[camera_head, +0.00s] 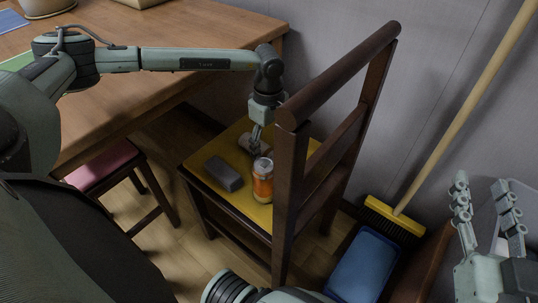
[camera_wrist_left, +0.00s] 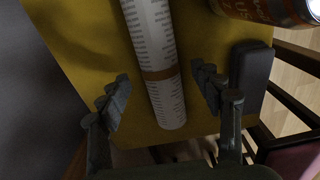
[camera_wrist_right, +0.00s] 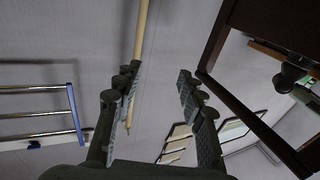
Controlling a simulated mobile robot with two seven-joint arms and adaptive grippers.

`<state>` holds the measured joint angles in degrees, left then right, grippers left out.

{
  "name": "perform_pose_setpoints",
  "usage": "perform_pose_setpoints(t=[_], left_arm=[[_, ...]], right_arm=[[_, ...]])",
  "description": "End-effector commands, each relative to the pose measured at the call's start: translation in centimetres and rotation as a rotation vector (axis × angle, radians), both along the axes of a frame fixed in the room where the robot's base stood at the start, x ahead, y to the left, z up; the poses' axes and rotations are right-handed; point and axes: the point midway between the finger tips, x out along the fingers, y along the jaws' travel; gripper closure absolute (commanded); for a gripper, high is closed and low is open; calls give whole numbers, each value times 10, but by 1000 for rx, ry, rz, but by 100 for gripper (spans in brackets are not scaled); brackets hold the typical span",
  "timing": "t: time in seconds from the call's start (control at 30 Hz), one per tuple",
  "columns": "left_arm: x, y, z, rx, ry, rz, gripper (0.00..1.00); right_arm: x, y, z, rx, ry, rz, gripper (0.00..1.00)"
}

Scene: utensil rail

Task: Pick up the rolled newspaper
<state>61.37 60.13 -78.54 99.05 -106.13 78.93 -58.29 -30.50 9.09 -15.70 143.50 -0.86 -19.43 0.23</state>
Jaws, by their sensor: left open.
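The rolled newspaper (camera_wrist_left: 152,40) is a whitish printed roll with a brown band, lying on the chair's yellow seat. In the head view it (camera_head: 246,144) is partly hidden by my left gripper (camera_head: 257,140). In the left wrist view my left gripper (camera_wrist_left: 160,80) is open, with one finger on each side of the roll near its end. Gaps show between the fingers and the paper. My right gripper (camera_head: 483,192) is open and empty at the right, away from the chair; it also shows in the right wrist view (camera_wrist_right: 156,82).
An orange can (camera_head: 263,182) and a dark grey block (camera_head: 223,174) are on the yellow seat (camera_head: 258,214) near the newspaper. The chair's dark backrest (camera_head: 345,72) rises close to my left gripper. A wooden table (camera_head: 190,30), pink stool (camera_head: 103,162), broom (camera_head: 460,110) and blue bin (camera_head: 362,268) stand around.

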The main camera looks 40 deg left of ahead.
Motion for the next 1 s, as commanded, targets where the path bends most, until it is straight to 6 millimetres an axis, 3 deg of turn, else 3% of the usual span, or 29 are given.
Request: perform_pose_setpoints(t=[0.13,0.4,0.87,1.0], left_arm=[[-1,0,-18,-1,1,1,34],[0,0,-20,0,0,0,34],[0,0,-20,0,0,0,90],[0,0,-20,-1,-1,0,91]], right_arm=[[-2,4,9,22,-43,7,60],[-2,4,12,26,-54,10,60],[-2,4,12,26,-53,10,60],[-2,4,12,26,-53,10,60]])
